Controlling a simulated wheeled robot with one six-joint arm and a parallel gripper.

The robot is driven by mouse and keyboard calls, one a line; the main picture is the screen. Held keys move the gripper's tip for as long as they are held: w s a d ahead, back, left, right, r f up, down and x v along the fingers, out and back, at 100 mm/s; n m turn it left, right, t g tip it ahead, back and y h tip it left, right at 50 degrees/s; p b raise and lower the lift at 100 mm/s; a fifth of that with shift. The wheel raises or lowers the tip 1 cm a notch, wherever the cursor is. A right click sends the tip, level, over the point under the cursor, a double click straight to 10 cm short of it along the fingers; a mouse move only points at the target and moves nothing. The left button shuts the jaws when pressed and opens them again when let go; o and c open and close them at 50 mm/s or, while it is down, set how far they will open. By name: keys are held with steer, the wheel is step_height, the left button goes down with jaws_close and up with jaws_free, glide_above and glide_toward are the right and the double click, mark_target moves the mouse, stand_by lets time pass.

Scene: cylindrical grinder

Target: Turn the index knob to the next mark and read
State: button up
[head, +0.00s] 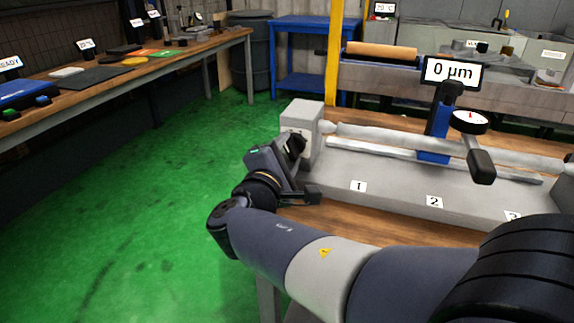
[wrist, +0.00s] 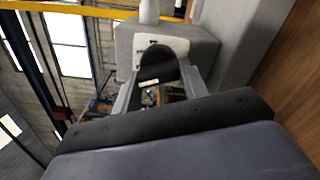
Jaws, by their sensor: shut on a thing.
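The index knob (wrist: 157,64) is a dark round knob on a pale plate with small marks, on the end of the grey headstock block (head: 303,117). In the wrist view the two fingers of my gripper (wrist: 158,78) lie on either side of the knob, shut on it. In the head view my gripper (head: 294,152) is at the headstock's left end and mostly hides the knob. A dial gauge (head: 470,121) stands over the long pale workpiece (head: 400,138). The display (head: 452,72) above it reads 0 µm. Which mark the knob points to cannot be made out.
The grey machine bed (head: 395,190) carries labels 1, 2 and a partly hidden 3. My arm crosses in front of it. A workbench (head: 130,78) runs along the left, with open green floor (head: 150,200) between.

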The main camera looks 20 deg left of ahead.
stand_by(0.4)
steer(key=o, duration=0.9)
steer(key=shift+o, duration=0.2)
steer(key=s, duration=1.1)
steer(key=shift+a+p, duration=0.4)
steer(key=shift+w, duration=0.2)
